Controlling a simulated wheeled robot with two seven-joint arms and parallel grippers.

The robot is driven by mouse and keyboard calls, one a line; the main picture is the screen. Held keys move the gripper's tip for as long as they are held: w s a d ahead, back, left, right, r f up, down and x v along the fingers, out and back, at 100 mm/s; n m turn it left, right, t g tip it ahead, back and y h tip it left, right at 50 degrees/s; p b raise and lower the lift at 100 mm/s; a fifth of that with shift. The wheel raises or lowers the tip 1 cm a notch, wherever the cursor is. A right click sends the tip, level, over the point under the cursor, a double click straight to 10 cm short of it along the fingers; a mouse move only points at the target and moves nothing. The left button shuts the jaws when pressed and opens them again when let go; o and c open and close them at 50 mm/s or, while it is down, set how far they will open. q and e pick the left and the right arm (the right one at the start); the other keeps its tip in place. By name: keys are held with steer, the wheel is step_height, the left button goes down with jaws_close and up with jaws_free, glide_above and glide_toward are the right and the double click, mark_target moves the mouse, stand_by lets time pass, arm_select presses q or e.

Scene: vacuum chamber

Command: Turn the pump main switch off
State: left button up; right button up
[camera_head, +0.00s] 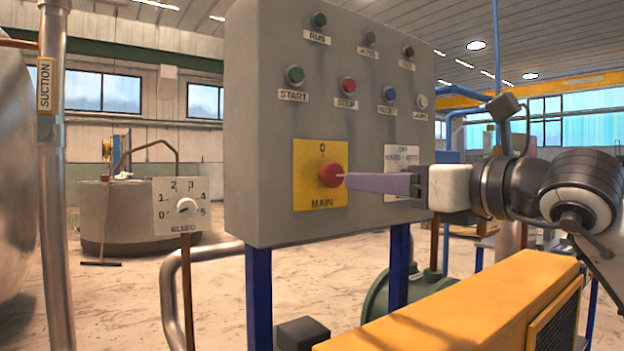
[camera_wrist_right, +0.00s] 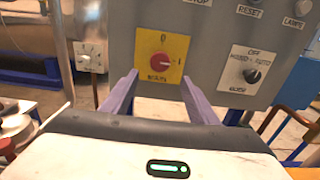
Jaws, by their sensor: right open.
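The pump main switch is a red round knob (camera_head: 331,175) on a yellow plate (camera_head: 308,190) marked MAIN, low on the front of a grey control box. In the right wrist view the knob (camera_wrist_right: 161,63) has a pale mark on its right side, towards the 1; the 0 is at the top. My right gripper (camera_head: 350,181) comes in from the right with its purple fingers close to the knob. In the wrist view its fingers (camera_wrist_right: 159,82) are apart and empty, with the knob beyond and between the tips. My left gripper is in neither view.
Several buttons and lamps sit higher on the grey box (camera_head: 262,130). A selector knob (camera_wrist_right: 252,76) is right of the main switch. A BLEED dial (camera_head: 181,206) stands at left, beside a SUCTION pipe (camera_head: 52,190). A yellow housing (camera_head: 450,310) lies below my right arm.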

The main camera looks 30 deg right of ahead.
mark_target(336, 177)
steer(key=w+p, duration=0.1)
steer(key=w, duration=0.1)
steer(key=w+p, duration=0.1)
steer(key=w, duration=0.2)
steer(key=w+p, duration=0.1)
steer(key=w, duration=0.2)
steer(key=shift+w+a+r+p, duration=0.15)
steer(key=shift+a+r+p, duration=0.15)
steer(key=shift+a+p, duration=0.1)
steer(key=shift+w, duration=0.4)
steer(key=shift+w+f, duration=0.15)
steer(key=shift+w, duration=0.1)
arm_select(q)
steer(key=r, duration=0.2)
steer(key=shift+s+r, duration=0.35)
arm_select(e)
steer(key=shift+w, duration=0.15)
steer(key=c, duration=1)
steer(key=shift+c, duration=0.2)
